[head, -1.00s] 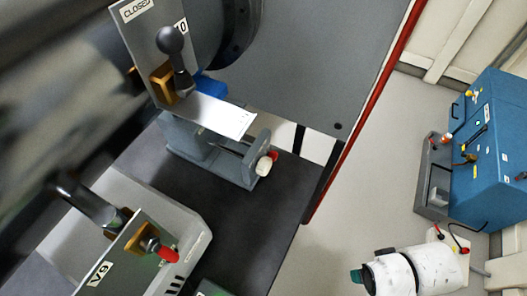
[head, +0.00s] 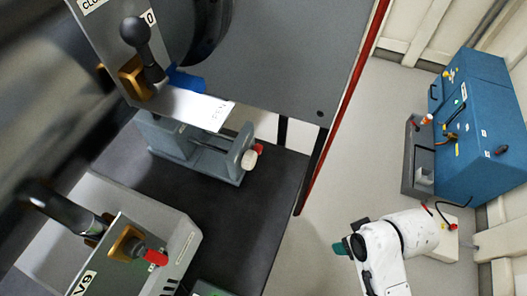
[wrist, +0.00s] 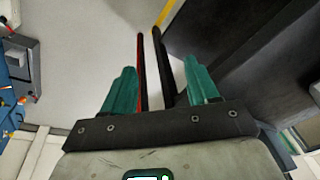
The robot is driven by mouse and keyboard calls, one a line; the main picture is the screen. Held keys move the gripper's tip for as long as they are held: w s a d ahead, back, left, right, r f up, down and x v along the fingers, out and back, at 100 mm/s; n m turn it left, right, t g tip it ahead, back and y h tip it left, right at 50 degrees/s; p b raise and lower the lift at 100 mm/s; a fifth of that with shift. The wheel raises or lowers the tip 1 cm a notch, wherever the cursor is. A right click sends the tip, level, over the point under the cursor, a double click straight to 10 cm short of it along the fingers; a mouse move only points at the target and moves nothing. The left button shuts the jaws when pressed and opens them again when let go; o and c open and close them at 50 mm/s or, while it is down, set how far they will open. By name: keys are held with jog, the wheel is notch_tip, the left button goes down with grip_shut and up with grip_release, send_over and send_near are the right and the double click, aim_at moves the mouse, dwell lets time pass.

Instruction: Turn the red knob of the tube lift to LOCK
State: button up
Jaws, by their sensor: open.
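A grey slide-like device (head: 195,150) stands on the dark table, with a pale round knob (head: 249,160) and a small red knob (head: 258,149) at its right end. I cannot read a LOCK mark or tell for sure that this is the tube lift. Another red knob (head: 155,257) is on the grey V9 box (head: 125,262) at lower left. My gripper (head: 341,248) is right of the table, over the floor and apart from both knobs. In the wrist view its teal fingers (wrist: 160,88) are spread, with nothing between them.
A plate with a black ball-ended lever (head: 137,42) rises above the slide device. A large grey panel (head: 290,60) with a red edge stands behind the table. A blue cabinet (head: 483,130) stands at right. Floor (head: 365,150) between table and cabinet is clear.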

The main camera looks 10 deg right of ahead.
jog(key=w+a+f+n+t+y+b, duration=0.1)
jog(key=w+a+f+n+y+b, duration=0.1)
jog(key=w, duration=0.3)
jog(key=w+a+f+n+t+y+b, duration=0.1)
jog(key=w+f+n, duration=0.1)
jog(key=w, duration=0.4)
jog(key=n+t+y+b, duration=0.4)
jog(key=n+t+y, duration=0.1)
jog(key=n+y, duration=0.15)
send_near(261, 150)
jog(key=shift+n+h, duration=0.25)
jog(key=shift+h, duration=0.1)
jog(key=x, duration=0.9)
jog(key=c, duration=1)
